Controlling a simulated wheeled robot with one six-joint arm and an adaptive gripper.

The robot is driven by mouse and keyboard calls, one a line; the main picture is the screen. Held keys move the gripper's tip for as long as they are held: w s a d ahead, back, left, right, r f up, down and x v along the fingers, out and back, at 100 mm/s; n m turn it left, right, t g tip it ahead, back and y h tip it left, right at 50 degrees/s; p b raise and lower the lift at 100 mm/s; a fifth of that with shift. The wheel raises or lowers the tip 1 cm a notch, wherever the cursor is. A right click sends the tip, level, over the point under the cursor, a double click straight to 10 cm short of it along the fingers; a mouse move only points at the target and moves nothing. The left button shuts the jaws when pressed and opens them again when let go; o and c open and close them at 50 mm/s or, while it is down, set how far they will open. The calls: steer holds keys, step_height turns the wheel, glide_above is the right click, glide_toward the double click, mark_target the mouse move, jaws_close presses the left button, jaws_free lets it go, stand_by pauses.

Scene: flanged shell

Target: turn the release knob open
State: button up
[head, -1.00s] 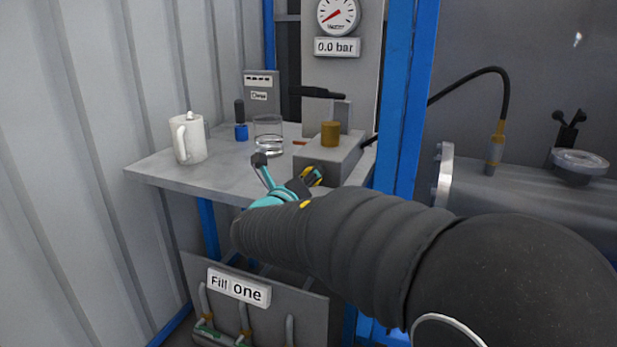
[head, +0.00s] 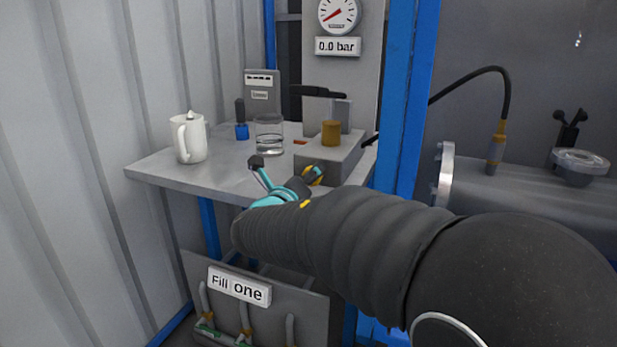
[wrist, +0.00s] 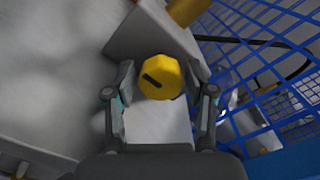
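The release knob is a yellow faceted knob with a dark slot-like mark (wrist: 160,76). In the wrist view it sits on the grey block, between my two fingers, with a small gap visible on each side. In the head view the knob (head: 314,174) shows at the block's front face, partly hidden by my gripper. My gripper (wrist: 161,80) is open and holds nothing. One finger stands out to the left of the knob in the head view. I cannot tell how far the fingertips reach along the knob.
The grey block (head: 322,164) carries a brass cylinder (head: 331,133) and stands on the shelf (head: 225,172). A white jug (head: 188,138), a glass of water (head: 269,135) and a blue-based item (head: 241,131) stand left of it. A gauge (head: 338,14) hangs above a 0.0 bar label. A blue post (head: 405,100) rises to the right.

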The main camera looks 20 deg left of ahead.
steer(key=s, duration=1.2)
steer(key=shift+a, duration=0.45)
